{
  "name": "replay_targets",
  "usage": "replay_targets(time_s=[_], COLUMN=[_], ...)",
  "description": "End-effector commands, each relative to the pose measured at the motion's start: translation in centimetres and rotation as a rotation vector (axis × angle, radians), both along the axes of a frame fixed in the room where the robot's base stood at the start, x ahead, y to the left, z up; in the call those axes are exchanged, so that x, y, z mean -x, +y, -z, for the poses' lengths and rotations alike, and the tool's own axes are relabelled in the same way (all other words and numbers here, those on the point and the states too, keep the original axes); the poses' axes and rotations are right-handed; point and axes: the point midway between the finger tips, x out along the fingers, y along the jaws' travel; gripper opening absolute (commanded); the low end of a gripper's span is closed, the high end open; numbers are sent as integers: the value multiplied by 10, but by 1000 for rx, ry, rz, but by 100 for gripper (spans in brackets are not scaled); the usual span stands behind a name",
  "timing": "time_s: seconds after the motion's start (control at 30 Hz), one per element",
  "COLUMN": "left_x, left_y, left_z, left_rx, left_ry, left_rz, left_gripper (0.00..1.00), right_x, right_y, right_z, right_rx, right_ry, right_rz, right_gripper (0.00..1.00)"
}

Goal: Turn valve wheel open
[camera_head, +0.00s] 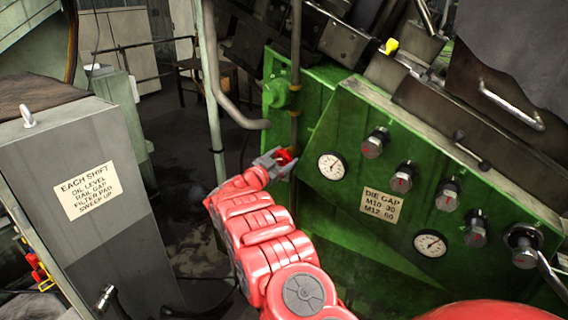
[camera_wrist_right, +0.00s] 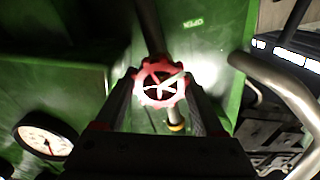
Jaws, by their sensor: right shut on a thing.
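The valve wheel (camera_wrist_right: 160,87) is a small red spoked handwheel in front of the green machine, on a dark vertical pipe. In the right wrist view it sits between the two fingers of my right gripper (camera_wrist_right: 160,108), one finger on each side of its rim. In the head view my right gripper (camera_head: 277,163) is shut on the red valve wheel (camera_head: 285,157), which it partly hides. My left gripper is not in view.
The green panel (camera_head: 330,225) carries gauges and several knobs right of the wheel. A curved grey pipe (camera_head: 232,108) runs close to the left of my gripper. A grey cabinet (camera_head: 85,215) with a shift notice stands at the left.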

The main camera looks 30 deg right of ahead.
Motion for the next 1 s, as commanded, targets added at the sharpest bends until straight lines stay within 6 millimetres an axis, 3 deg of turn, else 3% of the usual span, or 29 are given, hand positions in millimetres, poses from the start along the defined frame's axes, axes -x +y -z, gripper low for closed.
replay_targets(time_s=[0.33,0.87,0.9,0.93,1.0], left_x=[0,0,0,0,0], left_y=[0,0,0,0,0], left_z=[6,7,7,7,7], left_rx=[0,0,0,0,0], left_ry=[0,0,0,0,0], left_rz=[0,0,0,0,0], left_gripper=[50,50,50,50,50], right_x=[0,0,0,0,0], right_y=[1,0,0,0,0], right_z=[3,2,2,2,2], right_rx=[46,55,55,55,55], right_ry=[122,142,142,142,141], right_rz=[0,-1,-1,-1,-1], right_gripper=[16,16,79,84,84])
